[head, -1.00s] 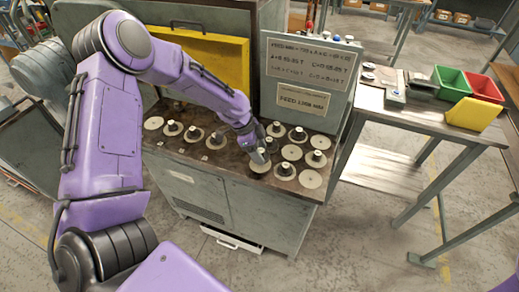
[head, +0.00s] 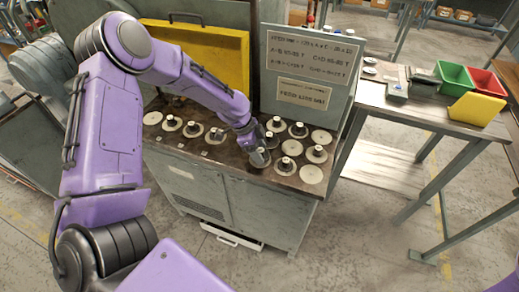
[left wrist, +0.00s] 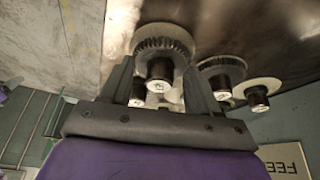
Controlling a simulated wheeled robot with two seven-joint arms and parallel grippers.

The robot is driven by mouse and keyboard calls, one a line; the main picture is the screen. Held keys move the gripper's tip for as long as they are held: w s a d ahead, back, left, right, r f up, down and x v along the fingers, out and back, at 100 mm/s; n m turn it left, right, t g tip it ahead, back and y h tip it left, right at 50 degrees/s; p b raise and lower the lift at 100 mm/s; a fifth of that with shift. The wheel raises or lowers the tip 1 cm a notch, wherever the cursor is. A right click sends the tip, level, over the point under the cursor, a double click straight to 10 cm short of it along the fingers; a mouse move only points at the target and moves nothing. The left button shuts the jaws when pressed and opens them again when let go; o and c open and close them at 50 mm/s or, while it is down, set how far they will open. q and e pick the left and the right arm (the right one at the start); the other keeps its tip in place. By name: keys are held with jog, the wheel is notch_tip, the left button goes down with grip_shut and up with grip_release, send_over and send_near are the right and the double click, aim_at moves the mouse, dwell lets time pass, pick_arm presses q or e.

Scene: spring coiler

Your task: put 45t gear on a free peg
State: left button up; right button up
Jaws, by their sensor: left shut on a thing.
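My left gripper (head: 258,155) reaches down to the front of the machine's dark top. In the left wrist view its two fingers (left wrist: 160,88) are closed about the hub of a dark-toothed gear (left wrist: 180,40), with a pale disc partly showing behind it. No tooth count is readable on the gear. Upright pegs with pale discs stand around it, such as a peg (head: 285,162) just right of the gripper and another (head: 317,150) farther right. Whether the held gear touches the top or a peg is hard to tell. My right gripper is not in view.
Several pegs with discs stand in the left group (head: 193,130). A sign panel (head: 310,68) rises behind the pegs, with a yellow panel (head: 200,55) to its left. A side table (head: 425,110) at right holds green (head: 453,77) and red (head: 487,84) bins.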

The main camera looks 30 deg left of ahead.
pick_arm(q)
jog(key=shift+f+b, duration=0.4)
jog(key=shift+f, duration=0.15)
dwell(0.8)
jog(key=o, duration=1.4)
jog(key=shift+r, duration=0.1)
jog(key=d+p+v, duration=0.1)
jog(key=p+v, duration=0.2)
jog(key=v, duration=0.4)
jog(key=w+d+r+p+v, duration=0.1)
jog(key=p+v, duration=0.2)
jog(key=v, duration=0.5)
jog(key=w+d+r+p+v, duration=0.1)
jog(key=d+p+v, duration=0.1)
jog(key=v, duration=0.5)
jog(key=shift+w+r+p, duration=0.1)
jog(key=shift+r+p, duration=0.05)
jog(key=shift+p, duration=0.75)
